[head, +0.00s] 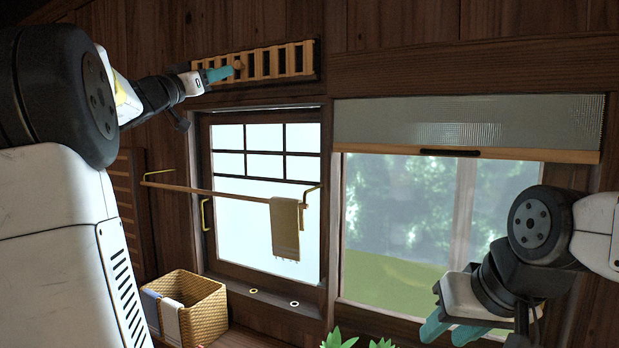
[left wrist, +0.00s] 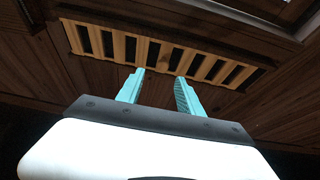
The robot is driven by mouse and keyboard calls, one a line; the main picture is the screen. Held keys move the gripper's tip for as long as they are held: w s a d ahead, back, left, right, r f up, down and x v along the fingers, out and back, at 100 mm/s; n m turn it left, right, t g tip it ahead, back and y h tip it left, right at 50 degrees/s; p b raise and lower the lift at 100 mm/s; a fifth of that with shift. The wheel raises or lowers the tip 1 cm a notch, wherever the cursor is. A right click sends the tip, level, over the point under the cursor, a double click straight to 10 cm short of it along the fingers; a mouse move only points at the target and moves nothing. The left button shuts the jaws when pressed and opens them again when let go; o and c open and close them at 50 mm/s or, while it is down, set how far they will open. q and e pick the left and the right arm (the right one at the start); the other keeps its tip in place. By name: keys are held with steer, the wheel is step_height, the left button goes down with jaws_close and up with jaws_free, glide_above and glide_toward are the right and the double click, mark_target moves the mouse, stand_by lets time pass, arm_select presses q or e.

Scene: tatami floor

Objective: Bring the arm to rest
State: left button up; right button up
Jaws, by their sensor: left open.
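My left gripper (head: 222,73) is raised at the upper left of the head view, in front of a slatted wooden vent (head: 283,62) above the window. In the left wrist view its two teal fingers (left wrist: 160,82) stand apart with nothing between them. The vent (left wrist: 152,50) lies just beyond the fingertips there; I cannot tell whether they touch it. My right gripper (head: 449,332) is at the lower right of the head view, in front of the larger window. Its teal fingers are apart, and I see nothing held.
A rail (head: 222,194) with a hanging towel (head: 286,229) crosses the left window below my left gripper. A wicker basket (head: 205,308) with cloths stands at the lower left. A partly lowered blind (head: 470,122) covers the right window's top. Green leaves (head: 338,341) show at the bottom edge.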

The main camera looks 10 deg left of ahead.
arm_select(q)
steer(key=s+d+f+g, duration=0.5)
steer(key=s+d+f, duration=0.1)
steer(key=d+f, duration=0.45)
steer(key=s+d+f+g, duration=0.5)
steer(key=s+d+f, duration=0.1)
steer(key=d+f, duration=0.45)
steer(key=s+a+f+n+g+y, duration=0.1)
steer(key=s+f+g+y, duration=0.1)
steer(key=s+f, duration=0.6)
steer(key=s+f+n+g+y, duration=0.2)
steer(key=s+f, duration=0.7)
steer(key=f, duration=0.5)
steer(key=shift+a+g+y, duration=0.35)
steer(key=shift+g+y, duration=0.05)
steer(key=shift+y, duration=0.3)
steer(key=shift+r, duration=0.1)
